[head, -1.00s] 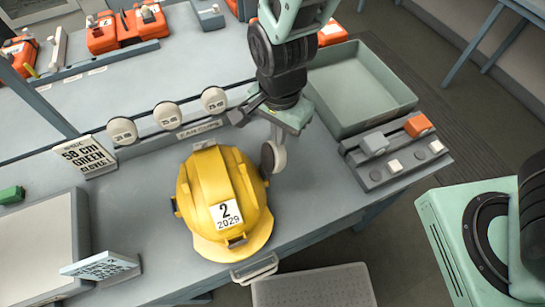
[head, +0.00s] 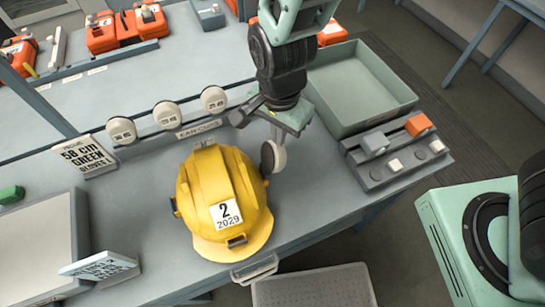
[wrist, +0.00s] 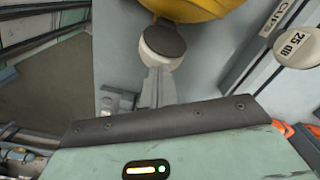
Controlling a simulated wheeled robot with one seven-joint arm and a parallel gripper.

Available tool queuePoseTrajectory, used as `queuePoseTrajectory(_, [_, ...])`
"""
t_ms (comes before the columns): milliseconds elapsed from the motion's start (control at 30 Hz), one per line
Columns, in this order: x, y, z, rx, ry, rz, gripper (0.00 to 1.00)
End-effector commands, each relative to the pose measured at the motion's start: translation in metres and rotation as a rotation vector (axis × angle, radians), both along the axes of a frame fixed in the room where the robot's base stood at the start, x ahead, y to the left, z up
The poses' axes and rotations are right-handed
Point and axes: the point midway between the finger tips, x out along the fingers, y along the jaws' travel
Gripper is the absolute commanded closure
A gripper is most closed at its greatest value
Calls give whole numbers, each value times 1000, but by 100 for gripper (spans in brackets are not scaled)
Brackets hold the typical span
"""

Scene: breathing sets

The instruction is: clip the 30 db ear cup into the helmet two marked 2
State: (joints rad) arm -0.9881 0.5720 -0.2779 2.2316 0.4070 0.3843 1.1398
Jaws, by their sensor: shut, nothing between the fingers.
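The yellow helmet (head: 222,195) with a white label reading 2 and 2029 sits on the grey bench. A round white ear cup with a dark pad (head: 273,157) is at the helmet's right side. In the wrist view the cup (wrist: 162,45) lies against the yellow shell; I cannot tell whether it is clipped in. Its rating is not readable. My gripper (wrist: 160,73) is shut and empty, its fingertips right at the cup's edge.
Several white ear cups stand in a rack (head: 198,128) behind the helmet; the nearest reads 25 dB in the wrist view (wrist: 297,47). An empty green-grey tray (head: 365,85) and a switch panel (head: 392,152) are to the right.

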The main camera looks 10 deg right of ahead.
Motion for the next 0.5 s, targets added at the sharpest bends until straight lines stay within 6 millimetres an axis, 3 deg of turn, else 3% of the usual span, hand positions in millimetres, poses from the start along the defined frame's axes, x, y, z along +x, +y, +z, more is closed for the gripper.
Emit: queuePoseTrajectory(500, [0,0,-8,0,0,0,100])
